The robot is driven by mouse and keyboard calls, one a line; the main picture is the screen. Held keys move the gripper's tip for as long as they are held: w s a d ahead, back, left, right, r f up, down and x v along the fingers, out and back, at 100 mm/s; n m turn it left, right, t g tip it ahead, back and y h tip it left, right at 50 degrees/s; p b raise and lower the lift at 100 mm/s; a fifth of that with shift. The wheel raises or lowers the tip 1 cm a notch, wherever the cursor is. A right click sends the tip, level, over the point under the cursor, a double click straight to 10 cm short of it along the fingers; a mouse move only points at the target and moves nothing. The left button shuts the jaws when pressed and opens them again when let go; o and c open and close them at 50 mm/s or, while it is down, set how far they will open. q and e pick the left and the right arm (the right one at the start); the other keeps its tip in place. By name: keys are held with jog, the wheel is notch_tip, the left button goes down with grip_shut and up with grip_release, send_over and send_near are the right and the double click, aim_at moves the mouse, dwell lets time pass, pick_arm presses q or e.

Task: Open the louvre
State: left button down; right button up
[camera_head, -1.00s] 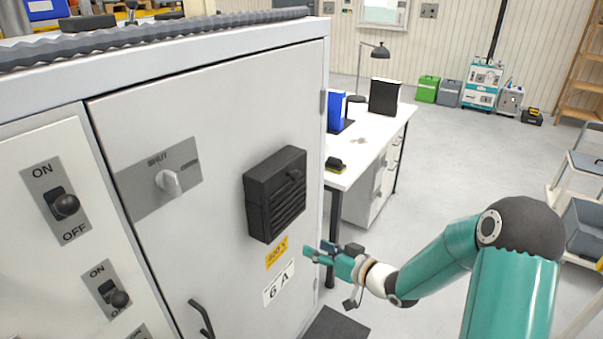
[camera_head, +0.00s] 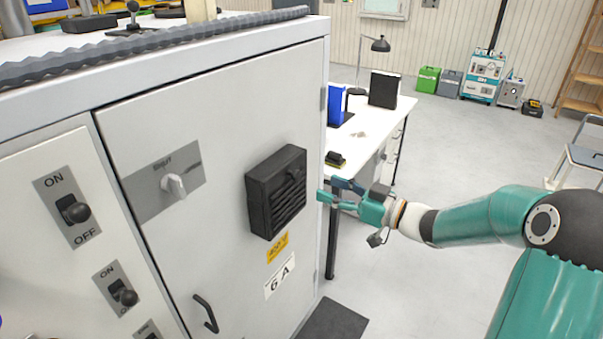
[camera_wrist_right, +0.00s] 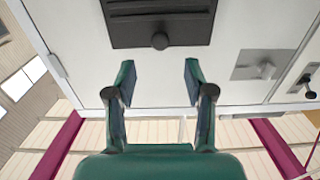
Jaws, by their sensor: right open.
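The louvre (camera_head: 277,192) is a black slatted box on the light grey cabinet door (camera_head: 225,110). Its slats look closed, and a small dark knob (camera_head: 293,174) sticks out from its face. My right gripper (camera_head: 330,189) is open and empty, just right of the louvre and apart from it. In the right wrist view the louvre (camera_wrist_right: 125,29) is at the top with its round knob (camera_wrist_right: 160,41) at its edge. The open fingers (camera_wrist_right: 159,66) point toward it, the knob lined up between them but beyond the tips.
A rotary switch (camera_head: 174,186) and a black door handle (camera_head: 206,315) are on the same door. ON/OFF levers (camera_head: 74,210) are on the panel at left. A white workbench (camera_head: 378,125) stands behind my right gripper. Open floor (camera_head: 440,150) lies to the right.

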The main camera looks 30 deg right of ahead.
aim_at(299, 177)
jog(key=p+x, duration=0.1)
jog(key=x, duration=0.7)
jog(key=shift+w+a+p, duration=0.1)
jog(key=shift+w+p, duration=0.2)
jog(key=shift+p, duration=0.05)
grip_shut()
